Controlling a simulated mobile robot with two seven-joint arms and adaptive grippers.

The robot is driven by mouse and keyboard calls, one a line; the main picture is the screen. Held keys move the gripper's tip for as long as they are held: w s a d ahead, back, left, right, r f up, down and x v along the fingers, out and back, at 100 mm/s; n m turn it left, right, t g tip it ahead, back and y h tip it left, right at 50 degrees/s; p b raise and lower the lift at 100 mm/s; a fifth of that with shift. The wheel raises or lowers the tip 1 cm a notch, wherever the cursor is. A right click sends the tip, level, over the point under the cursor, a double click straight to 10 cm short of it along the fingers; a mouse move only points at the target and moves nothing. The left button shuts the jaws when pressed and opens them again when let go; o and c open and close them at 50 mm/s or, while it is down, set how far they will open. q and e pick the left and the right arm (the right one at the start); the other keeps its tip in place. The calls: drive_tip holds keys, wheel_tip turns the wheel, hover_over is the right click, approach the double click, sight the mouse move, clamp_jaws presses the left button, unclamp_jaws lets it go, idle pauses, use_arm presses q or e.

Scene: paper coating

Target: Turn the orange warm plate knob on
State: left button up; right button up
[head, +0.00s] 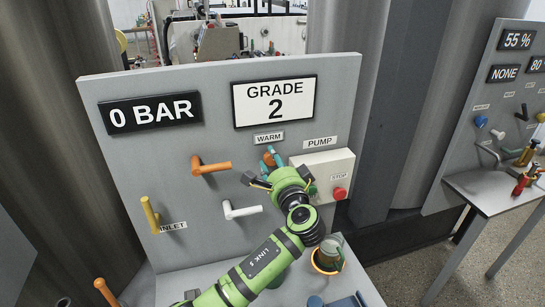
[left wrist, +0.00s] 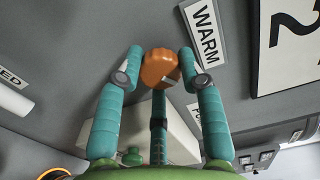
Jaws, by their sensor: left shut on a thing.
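The orange warm knob (left wrist: 159,68) is on the grey panel just beside the WARM label (left wrist: 204,33). In the head view the knob (head: 268,159) shows only in part, below the WARM label (head: 269,138), behind my fingers. My left gripper (left wrist: 158,60) has its two teal fingers on opposite sides of the knob, shut on it. In the head view the left gripper (head: 272,161) reaches up to the panel from below. My right gripper is not in view.
Right of the gripper is a pale pump box (head: 320,168) with a red stop button (head: 340,193). Left are an orange handle (head: 212,168), a white handle (head: 242,210) and a yellow inlet handle (head: 149,214). An orange-rimmed cup (head: 327,260) stands below my arm.

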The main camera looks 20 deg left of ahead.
use_arm(q)
drive_tip(key=shift+w+d+r+m+p, duration=0.1)
drive_tip(key=shift+r+m+p, duration=0.25)
drive_tip(key=shift+m, duration=0.35)
drive_tip(key=o, duration=1.1)
drive_tip(key=shift+o, duration=0.2)
drive_tip(key=shift+w+d+f, duration=0.1)
drive_tip(key=shift+f, duration=0.1)
drive_tip(key=shift+f, duration=0.1)
drive_tip(key=v, duration=1.2)
